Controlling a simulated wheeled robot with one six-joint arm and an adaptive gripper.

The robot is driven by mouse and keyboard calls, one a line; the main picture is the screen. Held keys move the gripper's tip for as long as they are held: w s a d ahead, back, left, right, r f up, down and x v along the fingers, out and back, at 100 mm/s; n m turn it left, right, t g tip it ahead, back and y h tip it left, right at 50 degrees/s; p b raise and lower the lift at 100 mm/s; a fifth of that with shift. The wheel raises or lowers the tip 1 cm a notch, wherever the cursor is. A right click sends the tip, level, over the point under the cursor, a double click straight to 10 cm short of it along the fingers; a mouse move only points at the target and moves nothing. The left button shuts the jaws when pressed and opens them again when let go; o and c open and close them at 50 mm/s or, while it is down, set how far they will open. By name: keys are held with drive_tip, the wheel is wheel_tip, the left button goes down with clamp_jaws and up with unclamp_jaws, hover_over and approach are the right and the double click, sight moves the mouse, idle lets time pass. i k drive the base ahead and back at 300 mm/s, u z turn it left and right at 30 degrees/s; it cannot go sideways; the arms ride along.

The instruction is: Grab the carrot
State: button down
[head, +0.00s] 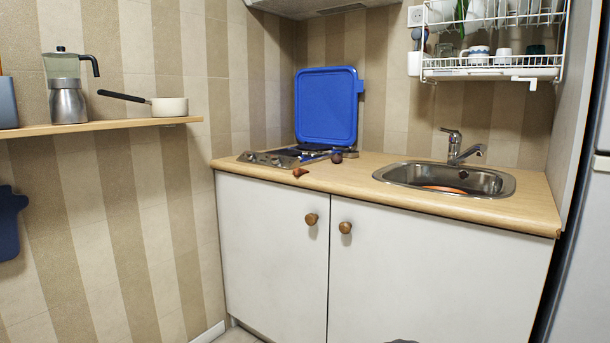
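An orange, elongated shape (444,189) lies low in the metal sink (388,175) at the right of the counter. It is the only carrot-coloured thing I see, but it is partly hidden by the sink's front rim, and I cannot tell for sure that it is a carrot. My gripper is not in view. Only a small dark grey shape shows at the bottom edge of the head view, and I cannot tell what it is.
A hob (268,159) with its blue lid (327,106) raised stands at the counter's left. A reddish-brown item (300,172) and a dark round item (336,157) lie beside it. A tap (455,148) rises behind the sink; a dish rack (492,68) hangs above.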

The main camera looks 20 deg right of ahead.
sight(297, 172)
drive_tip(key=z, duration=0.75)
drive_tip(key=i, duration=1.05)
drive_tip(key=u, duration=0.1)
